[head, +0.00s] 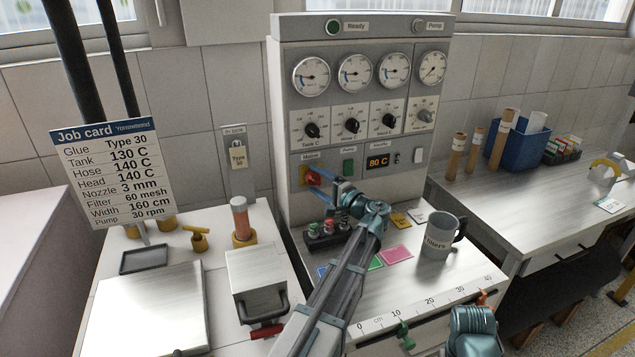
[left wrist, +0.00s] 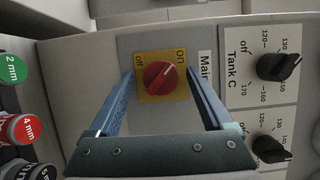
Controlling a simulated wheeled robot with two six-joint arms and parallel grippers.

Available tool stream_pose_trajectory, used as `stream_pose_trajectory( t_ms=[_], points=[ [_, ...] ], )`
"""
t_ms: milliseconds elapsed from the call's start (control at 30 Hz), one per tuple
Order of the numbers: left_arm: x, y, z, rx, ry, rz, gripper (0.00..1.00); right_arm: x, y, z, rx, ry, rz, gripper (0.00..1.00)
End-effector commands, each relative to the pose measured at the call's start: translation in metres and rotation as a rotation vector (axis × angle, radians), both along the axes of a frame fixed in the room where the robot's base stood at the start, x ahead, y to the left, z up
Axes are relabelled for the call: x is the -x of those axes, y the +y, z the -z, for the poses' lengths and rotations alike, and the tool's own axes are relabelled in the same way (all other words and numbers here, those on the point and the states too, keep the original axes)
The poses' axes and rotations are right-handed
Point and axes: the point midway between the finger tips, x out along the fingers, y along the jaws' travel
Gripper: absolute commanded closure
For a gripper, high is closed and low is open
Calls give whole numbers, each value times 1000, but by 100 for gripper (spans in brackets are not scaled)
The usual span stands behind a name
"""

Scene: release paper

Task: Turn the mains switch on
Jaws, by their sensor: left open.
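The mains switch is a red knob (left wrist: 159,78) on a yellow plate (left wrist: 146,58) marked off and on. In the left wrist view its white mark slants up and right, towards the on label. In the head view the switch (head: 313,177) is at the lower left of the grey cabinet front. My left gripper (left wrist: 157,100) is open, with one blue finger on each side of the knob. Gaps show between fingers and knob in this view. In the head view the left gripper (head: 328,179) reaches the panel. A teal part of my right arm shows at the bottom right, its fingers out of sight.
A rack of coloured nozzles (head: 328,232) stands close below my left gripper. A grey mug (head: 439,237) and coloured cards lie on the bench to its right. Temperature knobs (left wrist: 278,66) sit beside the switch.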

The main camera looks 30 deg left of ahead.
Motion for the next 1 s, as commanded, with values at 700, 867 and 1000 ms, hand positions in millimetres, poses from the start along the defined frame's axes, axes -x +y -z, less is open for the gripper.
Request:
stream_pose_trajectory(
  t_ms=[700,867,1000],
  points=[
    [37,-115,1,0,0,3,16,0,0,1,0,0,0,100],
    [41,-128,1,0,0,2,16,0,0,1,0,0,0,100],
    [43,-131,1,1,0,0,16,0,0,1,0,0,0,100]
  ],
)
